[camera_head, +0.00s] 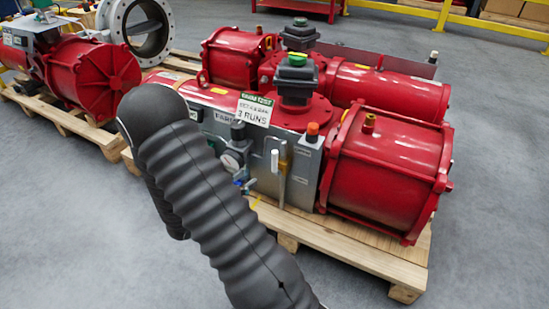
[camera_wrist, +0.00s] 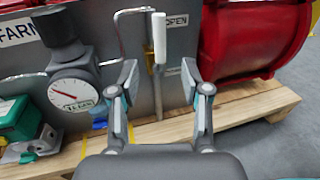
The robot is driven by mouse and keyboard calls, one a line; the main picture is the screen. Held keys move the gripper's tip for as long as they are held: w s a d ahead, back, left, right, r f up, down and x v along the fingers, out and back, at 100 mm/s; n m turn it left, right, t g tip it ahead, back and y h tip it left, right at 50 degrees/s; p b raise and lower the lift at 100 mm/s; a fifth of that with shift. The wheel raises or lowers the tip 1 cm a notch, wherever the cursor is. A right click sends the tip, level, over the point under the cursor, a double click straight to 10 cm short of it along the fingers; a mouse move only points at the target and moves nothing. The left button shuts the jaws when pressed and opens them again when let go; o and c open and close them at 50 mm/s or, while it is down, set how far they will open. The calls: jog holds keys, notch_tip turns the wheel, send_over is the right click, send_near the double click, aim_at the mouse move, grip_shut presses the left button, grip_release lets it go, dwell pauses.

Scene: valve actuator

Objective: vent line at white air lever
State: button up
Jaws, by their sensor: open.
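The white air lever (camera_wrist: 159,38) stands upright on the grey panel in the wrist view, with a grey stem below its white grip. It also shows as a small white upright piece in the head view (camera_head: 275,162). My gripper (camera_wrist: 160,82) is open, with one finger on each side of the lever's stem in the picture. The white grip shows above the fingertips. I see no contact, and the depth gap between the fingertips and the lever is hard to judge. In the head view my dark ribbed arm covers part of the panel, and the gripper cannot be made out.
A pressure gauge (camera_wrist: 73,93) sits left of the fingers, with a green fitting (camera_wrist: 20,120) further left. A bent metal tube (camera_wrist: 120,35) runs close to the lever. A red cylinder (camera_wrist: 250,35) stands to the right. The wooden pallet (camera_wrist: 245,108) lies below.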

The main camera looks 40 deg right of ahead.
aim_at(273, 160)
jog(key=d, duration=0.4)
jog(key=w+d, duration=0.1)
jog(key=d, duration=0.4)
jog(key=d+p, duration=0.1)
jog(key=d, duration=0.3)
jog(key=shift+w+d, duration=0.35)
jog(key=shift+w, duration=0.05)
grip_shut()
